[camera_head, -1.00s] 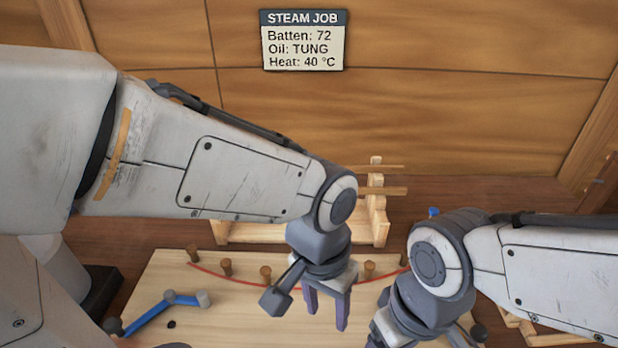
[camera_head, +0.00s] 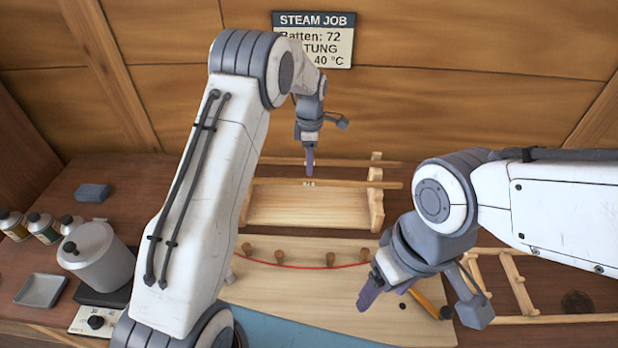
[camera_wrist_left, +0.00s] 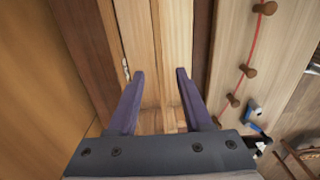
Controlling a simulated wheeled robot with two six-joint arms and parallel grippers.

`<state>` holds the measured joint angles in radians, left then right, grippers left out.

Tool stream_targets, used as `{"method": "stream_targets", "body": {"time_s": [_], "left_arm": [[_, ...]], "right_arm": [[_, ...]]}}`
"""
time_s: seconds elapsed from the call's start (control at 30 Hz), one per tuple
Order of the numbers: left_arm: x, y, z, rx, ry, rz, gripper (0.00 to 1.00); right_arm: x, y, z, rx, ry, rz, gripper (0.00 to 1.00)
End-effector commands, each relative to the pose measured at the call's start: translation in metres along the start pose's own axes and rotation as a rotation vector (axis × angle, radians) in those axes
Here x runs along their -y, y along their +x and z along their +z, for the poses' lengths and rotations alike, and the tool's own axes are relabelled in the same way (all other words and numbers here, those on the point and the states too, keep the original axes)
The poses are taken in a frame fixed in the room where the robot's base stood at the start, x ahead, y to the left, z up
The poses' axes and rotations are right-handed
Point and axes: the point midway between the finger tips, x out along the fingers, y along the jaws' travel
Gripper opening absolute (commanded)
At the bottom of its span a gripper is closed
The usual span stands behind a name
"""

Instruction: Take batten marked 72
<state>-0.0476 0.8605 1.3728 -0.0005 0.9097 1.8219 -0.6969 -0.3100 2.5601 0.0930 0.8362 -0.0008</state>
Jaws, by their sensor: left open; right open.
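Two thin wooden battens lie across a pale wooden rack (camera_head: 376,207) at the back of the bench. The front batten (camera_head: 350,184) carries a small pale tag (camera_head: 309,184) whose number is too small to read. The rear batten (camera_head: 350,162) shows no readable mark. My left gripper (camera_head: 309,168) is open and points down over the rack, just above the tag. In the left wrist view my open fingers (camera_wrist_left: 159,75) have pale wood below them, with a small tag (camera_wrist_left: 126,69) beside one fingertip. My right gripper (camera_head: 368,292) is open and empty above the board.
A sign (camera_head: 340,22), partly hidden by my arm, reads batten 72. A board (camera_head: 300,293) with pegs and a red curved line (camera_head: 290,266) lies in front. A pot (camera_head: 100,258), bottles (camera_head: 43,228), a tray (camera_head: 41,290) and a blue block (camera_head: 92,193) stand left.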

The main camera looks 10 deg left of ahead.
Motion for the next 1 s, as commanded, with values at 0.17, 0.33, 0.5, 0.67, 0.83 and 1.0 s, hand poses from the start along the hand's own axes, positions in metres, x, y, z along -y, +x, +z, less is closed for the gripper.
{"method": "stream_targets", "body": {"time_s": [0.17, 0.33, 0.5, 0.67, 0.83, 1.0], "left_arm": [[0.0, 0.014, 0.0, 0.0, 0.001, -0.001, 0.5], [0.001, 0.03, -0.003, -0.001, 0.002, -0.004, 0.5], [-0.001, 0.055, -0.004, 0.0, 0.003, -0.002, 0.5], [-0.001, 0.066, -0.003, 0.001, 0.003, 0.001, 0.5], [-0.001, 0.067, -0.003, 0.001, 0.003, 0.002, 0.5], [-0.001, 0.067, -0.003, 0.001, 0.003, 0.002, 0.0]], "right_arm": [[0.001, -0.007, 0.0, 0.0, -0.001, 0.0, 0.71], [0.002, -0.026, -0.001, 0.0, -0.004, 0.0, 0.71], [0.003, -0.039, -0.002, 0.0, -0.006, 0.0, 0.71], [0.003, -0.041, -0.002, 0.0, -0.007, 0.0, 0.71], [0.003, -0.04, -0.002, 0.0, -0.007, 0.0, 0.71], [0.003, -0.04, -0.002, 0.0, -0.007, 0.0, 0.71]]}}
